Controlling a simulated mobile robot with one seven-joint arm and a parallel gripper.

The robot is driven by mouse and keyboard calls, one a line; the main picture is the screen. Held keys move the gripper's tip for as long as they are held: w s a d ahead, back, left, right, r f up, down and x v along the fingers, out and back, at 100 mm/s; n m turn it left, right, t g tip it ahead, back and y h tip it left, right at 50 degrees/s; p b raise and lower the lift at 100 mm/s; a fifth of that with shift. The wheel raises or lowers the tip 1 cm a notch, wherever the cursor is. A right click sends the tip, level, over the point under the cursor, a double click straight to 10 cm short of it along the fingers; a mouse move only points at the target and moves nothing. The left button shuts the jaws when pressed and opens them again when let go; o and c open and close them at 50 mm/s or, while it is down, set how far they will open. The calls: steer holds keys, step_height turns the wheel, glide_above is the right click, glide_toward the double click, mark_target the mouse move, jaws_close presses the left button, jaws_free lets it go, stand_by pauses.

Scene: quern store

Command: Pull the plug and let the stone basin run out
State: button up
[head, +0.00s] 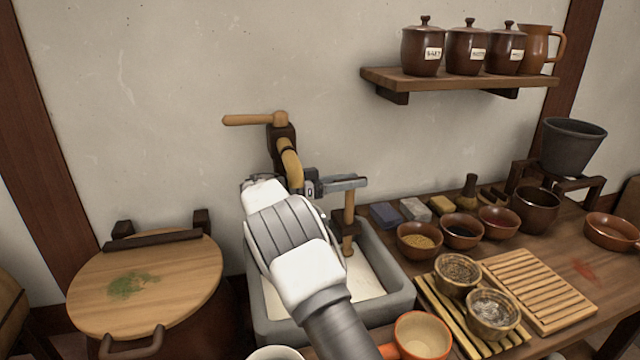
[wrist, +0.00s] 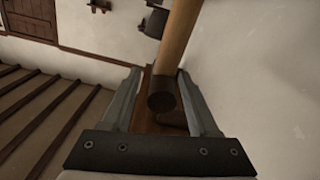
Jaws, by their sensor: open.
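The grey stone basin (head: 397,290) stands at the middle against the wall. A pale surface shows inside it, partly hidden by my arm. An upright wooden stick (head: 349,206), apparently the plug's handle, rises from it with a darker brown piece low down. My gripper (head: 352,183) is open at the top of this stick, its fingers reaching right. In the wrist view, a wooden rod (wrist: 178,48) with a dark end lies between the open fingers (wrist: 160,85), closer to the right one. I cannot tell whether a finger touches it.
A tap with a wooden handle (head: 250,120) and curved spout (head: 290,165) is close behind my gripper. Right of the basin, the counter holds small bowls (head: 419,240), a slatted board (head: 540,290) and an orange cup (head: 422,335). A lidded tub (head: 150,280) stands left.

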steer(key=s+a+p, duration=0.2)
steer(key=s+a, duration=0.1)
steer(key=a, duration=1.3)
steer(key=shift+s, duration=0.15)
